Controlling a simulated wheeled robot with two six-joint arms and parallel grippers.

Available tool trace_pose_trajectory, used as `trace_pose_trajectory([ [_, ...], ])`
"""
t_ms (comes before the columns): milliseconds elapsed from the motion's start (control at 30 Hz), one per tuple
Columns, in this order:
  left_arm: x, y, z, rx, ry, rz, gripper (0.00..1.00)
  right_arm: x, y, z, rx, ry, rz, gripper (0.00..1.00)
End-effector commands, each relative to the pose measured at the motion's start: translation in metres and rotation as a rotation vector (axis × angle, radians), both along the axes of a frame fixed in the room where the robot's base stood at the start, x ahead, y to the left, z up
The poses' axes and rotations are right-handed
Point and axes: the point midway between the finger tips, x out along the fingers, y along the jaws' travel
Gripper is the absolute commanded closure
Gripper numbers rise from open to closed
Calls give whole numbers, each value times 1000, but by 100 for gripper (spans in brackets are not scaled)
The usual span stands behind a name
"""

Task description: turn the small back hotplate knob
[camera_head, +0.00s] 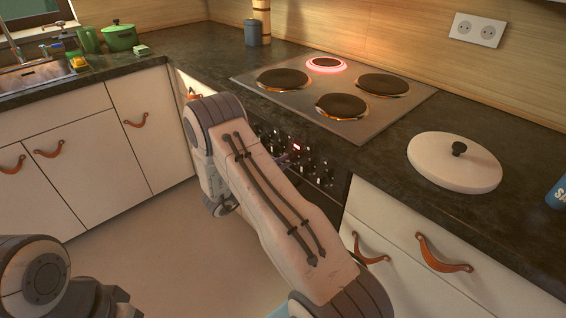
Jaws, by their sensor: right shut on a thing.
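The small back hotplate (326,64) has a ring glowing red around it. The knobs are on the dark front panel (318,163) below the cooktop, with a small red display. My right arm reaches across the middle of the view and covers part of the panel.
The steel cooktop (388,116) carries three other dark hotplates. A white lid (455,163) lies on the counter at right. Drawers with leather pulls (444,254) flank the oven. A green pot (119,38) stands at the back left. The floor (165,250) is clear.

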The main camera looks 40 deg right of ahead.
Motion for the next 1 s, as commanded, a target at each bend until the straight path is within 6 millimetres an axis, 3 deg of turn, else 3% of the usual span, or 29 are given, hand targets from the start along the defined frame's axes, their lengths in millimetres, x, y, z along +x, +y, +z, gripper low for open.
trace_pose_trajectory([
  [1000, 0, 0, 37, 0, 0, 0, 50, -1, 2, 1, -67, 839, 2, 100],
])
